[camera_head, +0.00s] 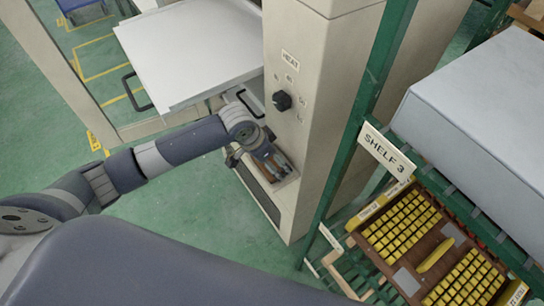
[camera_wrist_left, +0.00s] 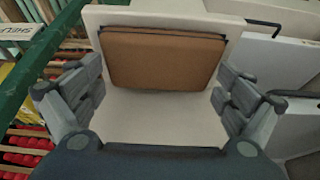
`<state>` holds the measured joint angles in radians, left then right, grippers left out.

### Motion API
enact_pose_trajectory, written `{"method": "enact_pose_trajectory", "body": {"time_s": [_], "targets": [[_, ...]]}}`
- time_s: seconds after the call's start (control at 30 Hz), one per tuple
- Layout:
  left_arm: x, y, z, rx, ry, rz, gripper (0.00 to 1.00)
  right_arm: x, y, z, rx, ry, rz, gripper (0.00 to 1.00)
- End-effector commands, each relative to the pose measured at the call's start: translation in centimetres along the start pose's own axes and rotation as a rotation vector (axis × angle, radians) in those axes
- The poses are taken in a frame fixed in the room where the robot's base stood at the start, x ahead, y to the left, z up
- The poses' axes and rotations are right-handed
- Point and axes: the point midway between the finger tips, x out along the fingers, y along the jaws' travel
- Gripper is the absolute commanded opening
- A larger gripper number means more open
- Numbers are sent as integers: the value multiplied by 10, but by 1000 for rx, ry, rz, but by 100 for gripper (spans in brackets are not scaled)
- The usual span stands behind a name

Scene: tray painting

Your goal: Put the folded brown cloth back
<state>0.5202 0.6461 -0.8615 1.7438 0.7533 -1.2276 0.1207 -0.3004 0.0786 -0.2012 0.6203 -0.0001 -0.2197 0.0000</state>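The folded brown cloth (camera_wrist_left: 165,62) lies flat in a shallow cream holder (camera_wrist_left: 228,28) in the left wrist view. In the head view this spot is low on the side of the cream cabinet (camera_head: 283,130), below the black knob, and mostly hidden by my gripper. My left gripper (camera_head: 275,167) is there, its fingers spread wide; in the wrist view they stand on either side of the cloth (camera_wrist_left: 160,78). I see no clear grip on it. My right gripper is not in view.
A white tray or drawer (camera_head: 190,45) with a black handle juts out left of the cabinet, above my arm. To the right is a green rack labelled SHELF 3 (camera_head: 388,150), with a brown tray of yellow pieces (camera_head: 435,245). The green floor below my arm is clear.

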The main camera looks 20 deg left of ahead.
Motion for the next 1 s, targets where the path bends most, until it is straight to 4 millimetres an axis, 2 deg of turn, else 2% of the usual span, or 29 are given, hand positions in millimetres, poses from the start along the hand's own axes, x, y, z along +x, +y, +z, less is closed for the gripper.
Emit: {"method": "enact_pose_trajectory", "body": {"time_s": [0.37, 0.53, 0.67, 1.0], "targets": [[-1, 0, 0, 0, 0, 0, 100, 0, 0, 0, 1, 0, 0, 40], [-12, -1, -1, -1, 2, -1, 100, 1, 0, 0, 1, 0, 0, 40], [-32, -1, -1, 2, 2, -2, 100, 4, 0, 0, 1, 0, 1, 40], [-100, -1, -2, 1, 3, -2, 100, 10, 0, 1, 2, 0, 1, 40]]}}
